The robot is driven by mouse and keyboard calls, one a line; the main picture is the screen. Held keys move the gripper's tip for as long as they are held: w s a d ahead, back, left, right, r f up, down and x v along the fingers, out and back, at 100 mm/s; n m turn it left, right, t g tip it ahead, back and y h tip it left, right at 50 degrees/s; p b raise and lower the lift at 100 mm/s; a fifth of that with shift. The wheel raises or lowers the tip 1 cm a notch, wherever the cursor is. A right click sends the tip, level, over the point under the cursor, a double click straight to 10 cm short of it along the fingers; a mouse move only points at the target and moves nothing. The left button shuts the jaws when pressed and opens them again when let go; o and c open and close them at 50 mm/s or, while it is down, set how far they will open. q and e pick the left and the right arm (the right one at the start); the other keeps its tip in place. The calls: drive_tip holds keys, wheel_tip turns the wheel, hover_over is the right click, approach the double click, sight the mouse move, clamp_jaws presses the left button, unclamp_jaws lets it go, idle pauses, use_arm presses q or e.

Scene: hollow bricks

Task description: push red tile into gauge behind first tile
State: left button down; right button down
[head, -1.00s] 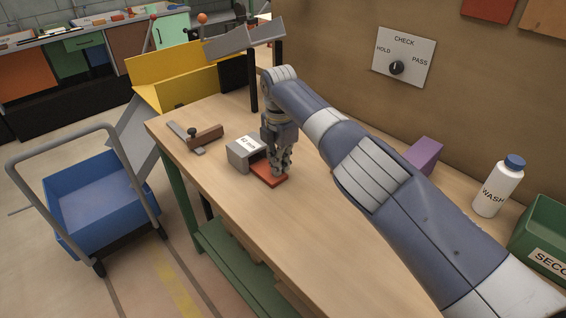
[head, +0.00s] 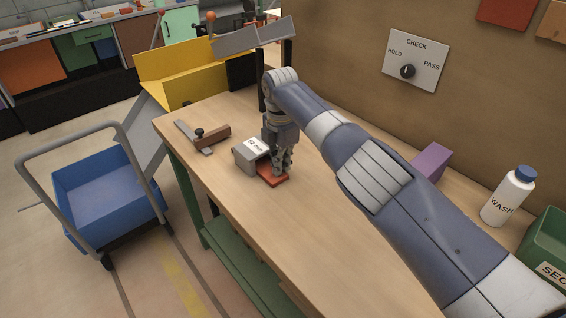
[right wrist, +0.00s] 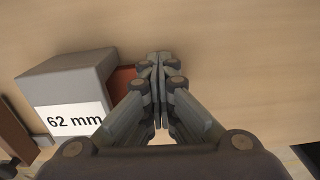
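The gauge is a grey block (head: 243,161) with a white label on the bench; the label reads "62 mm" in the right wrist view (right wrist: 65,120). The red tile (head: 273,180) lies flat on the bench, partly under the gauge's right side, its outer end sticking out. My right gripper (head: 280,172) is shut and empty, pointing down at the tile's outer part. In the right wrist view its closed fingertips (right wrist: 158,58) are right beside the tile (right wrist: 122,82); I cannot tell whether they touch. My left gripper is not in view.
A brown and grey tool (head: 207,140) lies left of the gauge. A purple block (head: 431,162), a white WASH bottle (head: 509,197) and a green bin (head: 548,245) stand along the wall. A blue cart (head: 108,190) is on the floor. The front bench surface is clear.

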drive_tip(key=shift+s+f, duration=0.2)
drive_tip(key=shift+f, duration=0.6)
drive_tip(key=c, duration=0.8)
unclamp_jaws()
drive_tip(key=shift+a+f, duration=0.1)
drive_tip(key=shift+s, duration=0.15)
drive_tip(key=o, duration=0.3)
drive_tip(key=shift+r, duration=0.25)
drive_tip(key=shift+o, duration=0.3)
drive_tip(key=shift+r, duration=0.2)
